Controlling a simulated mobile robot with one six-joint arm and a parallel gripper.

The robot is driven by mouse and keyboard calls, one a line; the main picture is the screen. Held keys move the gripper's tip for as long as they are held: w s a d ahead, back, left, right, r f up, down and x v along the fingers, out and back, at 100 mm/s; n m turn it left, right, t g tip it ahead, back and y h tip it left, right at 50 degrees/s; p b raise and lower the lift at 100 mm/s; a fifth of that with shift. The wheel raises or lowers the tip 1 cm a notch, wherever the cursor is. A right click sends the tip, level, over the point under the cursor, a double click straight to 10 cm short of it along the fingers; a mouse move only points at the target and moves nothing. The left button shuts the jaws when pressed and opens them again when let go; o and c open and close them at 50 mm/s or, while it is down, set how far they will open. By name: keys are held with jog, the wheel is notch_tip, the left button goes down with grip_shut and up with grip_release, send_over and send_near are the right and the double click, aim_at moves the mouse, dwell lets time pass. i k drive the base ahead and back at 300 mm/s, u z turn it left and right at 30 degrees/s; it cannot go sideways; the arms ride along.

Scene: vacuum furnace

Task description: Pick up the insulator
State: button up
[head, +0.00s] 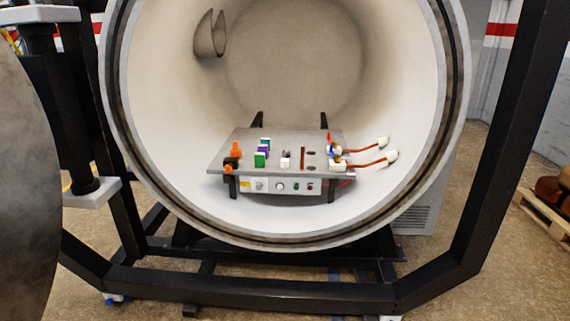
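No single object can be told for certain as the insulator at this size. Inside the furnace chamber, a grey table (235,171) bears several small parts. Two white pieces (391,156) (383,142) sit at the ends of copper-coloured rods (364,162) that stick out past the table's right edge. A small white block (285,163) stands near the table's middle. Orange parts (235,149) are at the left, with green (260,159) and purple (263,149) blocks beside them. My gripper is not in view.
The round chamber rim (290,242) surrounds the table, and its front is open. Black frame posts (510,110) stand on both sides, with a low black beam (250,292) in front. The dark door (25,200) is at the left. A wooden pallet (545,215) lies far right.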

aim_at(284, 162)
jog(key=u, duration=0.1)
jog(key=i, duration=1.9)
jog(key=z, duration=0.7)
